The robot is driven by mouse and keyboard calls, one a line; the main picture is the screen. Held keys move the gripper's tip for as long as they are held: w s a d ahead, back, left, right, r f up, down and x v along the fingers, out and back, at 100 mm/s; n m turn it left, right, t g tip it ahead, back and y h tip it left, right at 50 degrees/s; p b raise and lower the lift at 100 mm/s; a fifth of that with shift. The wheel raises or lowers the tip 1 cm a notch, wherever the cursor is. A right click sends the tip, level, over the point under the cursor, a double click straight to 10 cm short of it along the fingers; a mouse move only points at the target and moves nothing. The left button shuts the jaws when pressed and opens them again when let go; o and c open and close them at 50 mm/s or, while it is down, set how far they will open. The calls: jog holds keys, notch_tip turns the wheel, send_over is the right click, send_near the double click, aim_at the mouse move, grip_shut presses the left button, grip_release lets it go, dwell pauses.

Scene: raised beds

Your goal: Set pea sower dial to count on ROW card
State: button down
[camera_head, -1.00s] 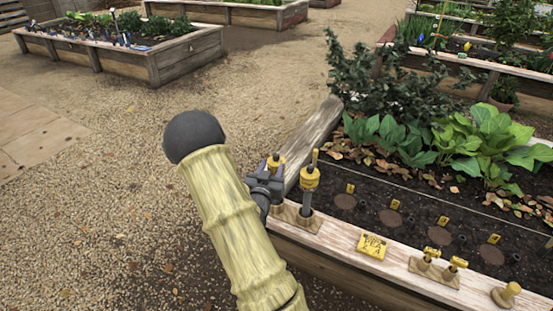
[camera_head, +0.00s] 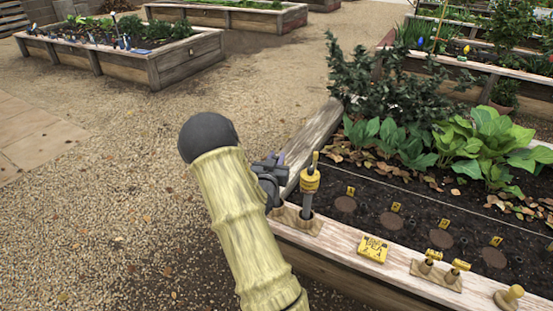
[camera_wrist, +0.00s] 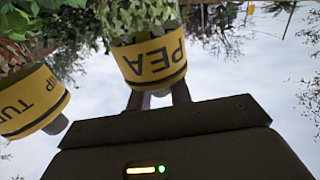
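My gripper (camera_head: 268,178) is over the near-left corner of the bed, its fingers partly hidden by my arm. In the wrist view, which is upside down, a yellow collar marked PEA (camera_wrist: 152,62) is right in front of my fingers (camera_wrist: 160,97). The fingers are apart and their tips are hidden behind the collar; contact cannot be seen. A second yellow collar, lettered like TURNIP (camera_wrist: 32,100), is to the left. In the head view one yellow-topped sower (camera_head: 310,182) stands upright beside my gripper. The yellow ROW card (camera_head: 373,249) lies on the plank; its writing is too small to read.
Yellow knobs (camera_head: 443,262) and another peg (camera_head: 510,297) sit along the plank to the right. Behind are soil, small numbered tags (camera_head: 396,207) and leafy plants (camera_head: 480,140).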

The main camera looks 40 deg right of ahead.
jog(key=shift+a+m+g+h, duration=0.1)
jog(key=shift+m+g+h, duration=0.3)
jog(key=shift+g, duration=0.1)
jog(key=shift+r+m+g+h+p, duration=0.1)
jog(key=shift+m+g+h+p, duration=0.8)
jog(key=shift+m+g, duration=0.7)
jog(key=m+g+p, duration=0.1)
jog(key=m+g, duration=0.1)
jog(key=g, duration=0.1)
jog(key=m+g+h+p, duration=0.1)
jog(key=m+g, duration=0.1)
jog(key=g, duration=0.2)
jog(key=shift+p, duration=0.35)
jog(key=m+g, duration=0.2)
jog(key=g, duration=0.1)
jog(key=m+g+y, duration=0.1)
jog(key=m+g, duration=0.1)
jog(key=g, duration=0.1)
jog(key=shift+f+g, duration=0.2)
jog(key=shift+g, duration=0.2)
jog(key=shift+m+g+y+b, duration=0.3)
jog(key=shift+m+g+y, duration=0.6)
jog(key=shift+g, duration=0.4)
jog(key=shift+r, duration=0.1)
jog(key=c, duration=1.3)
grip_release()
